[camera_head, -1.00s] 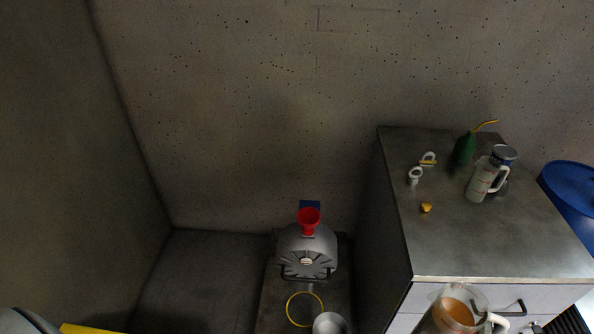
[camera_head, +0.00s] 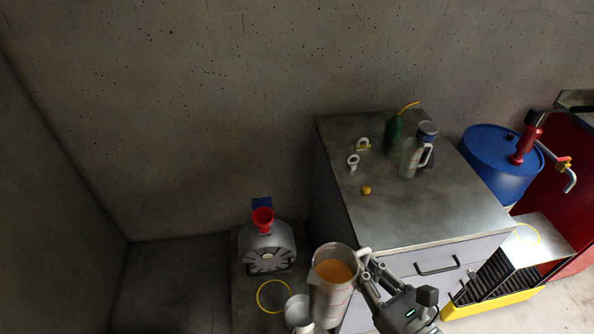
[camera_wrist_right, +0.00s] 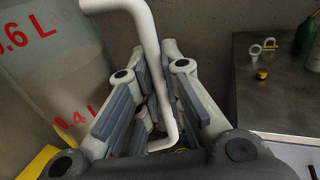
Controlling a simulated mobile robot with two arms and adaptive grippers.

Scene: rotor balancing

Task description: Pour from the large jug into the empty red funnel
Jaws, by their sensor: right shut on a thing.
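The large jug (camera_head: 333,287) is translucent, with orange-brown liquid inside and a white handle at its right. My right gripper (camera_head: 369,277) is shut on this handle and holds the jug about upright in the head view. The right wrist view shows the handle (camera_wrist_right: 152,60) between the fingers and red litre marks on the jug wall (camera_wrist_right: 62,60). The red funnel (camera_head: 263,221) sits on top of a grey rounded machine (camera_head: 268,249), up and left of the jug. The inside of the funnel is too small to judge. My left gripper is not in view.
A grey-topped cabinet (camera_head: 441,215) stands right of the jug, bearing a smaller jug (camera_head: 413,158), a green bottle (camera_head: 393,133) and small fittings. A metal pot (camera_head: 298,311) and yellow ring (camera_head: 273,296) lie below the machine. A blue drum (camera_head: 500,165) stands far right.

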